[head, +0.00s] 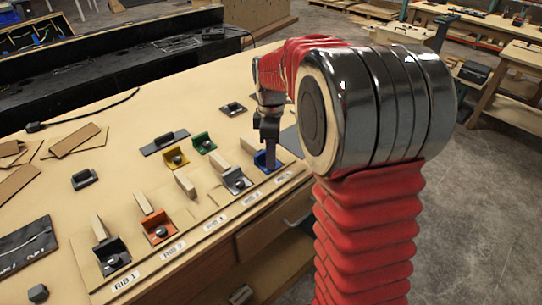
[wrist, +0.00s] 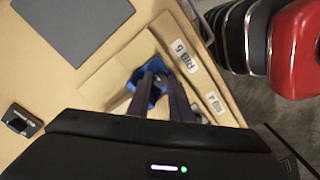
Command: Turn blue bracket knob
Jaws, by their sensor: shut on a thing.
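The blue bracket (head: 260,160) sits at the right end of the front row on the bench, behind the RIB 5 label. In the wrist view the blue bracket (wrist: 138,78) shows around the fingertips, with its dark round knob (wrist: 161,80) between them. My gripper (head: 269,164) points down onto the bracket in the head view. In the wrist view my gripper (wrist: 165,82) has its two dark fingers shut on the knob. The fingers and my arm hide part of the bracket, and the knob's turn angle cannot be told.
Grey (head: 236,180), orange (head: 158,231) and black (head: 112,255) brackets stand left of the blue one along the labelled strip. Yellow (head: 175,158) and green (head: 203,143) brackets lie behind. A grey pad (wrist: 75,25) lies on the bench. Cardboard pieces (head: 75,140) lie at the left.

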